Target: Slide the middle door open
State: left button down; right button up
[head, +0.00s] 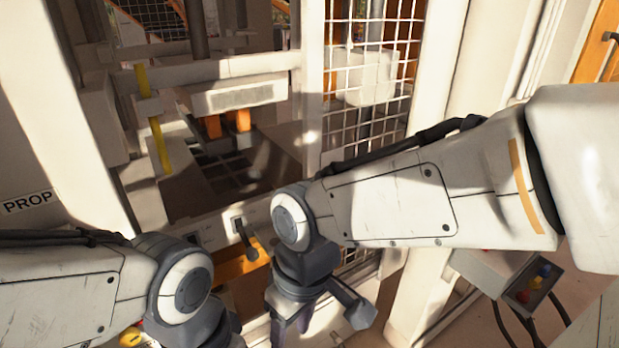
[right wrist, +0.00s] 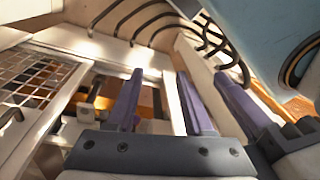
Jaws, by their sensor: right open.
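A white-framed wire mesh panel (head: 372,60) stands upright right of the press opening; I cannot tell for sure that it is the middle door. A dark handle (head: 246,238) sits on the pale sill below the opening, left of my right wrist. My right gripper (right wrist: 160,98) is open, its two purple fingers apart with a pale strip between and beyond them. A mesh panel (right wrist: 38,82) shows left of the fingers in the right wrist view. In the head view my right gripper points down, partly cut off by the bottom edge. My left gripper is below the picture; only its arm shows.
A white press block (head: 236,95) with orange parts beneath hangs in the opening. A yellow upright bar (head: 154,120) stands at its left. A control box with coloured buttons (head: 540,282) and cables is at lower right. White posts flank the mesh.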

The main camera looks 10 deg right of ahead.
jog(key=w+d+r+t+y+p, duration=0.1)
jog(key=w+d+r, duration=0.25)
jog(key=w, duration=0.55)
jog(key=w+d+r+t+p, duration=0.1)
jog(key=w+d+r+p, duration=0.2)
jog(key=w, duration=0.6)
jog(key=w+d+r+t, duration=0.1)
jog(key=w+d+r, duration=0.1)
jog(key=w+d, duration=0.4)
jog(key=w+d+r+t, duration=0.1)
jog(key=w+d+r, duration=0.2)
jog(key=w+d, duration=0.35)
notch_tip(320, 180, down, 10)
jog(key=w+p, duration=0.1)
jog(key=p, duration=0.2)
jog(key=shift+w+a+m, duration=0.3)
jog(key=shift+a+m, duration=0.1)
jog(key=shift+a, duration=0.05)
grip_shut()
jog(key=shift+r, duration=0.1)
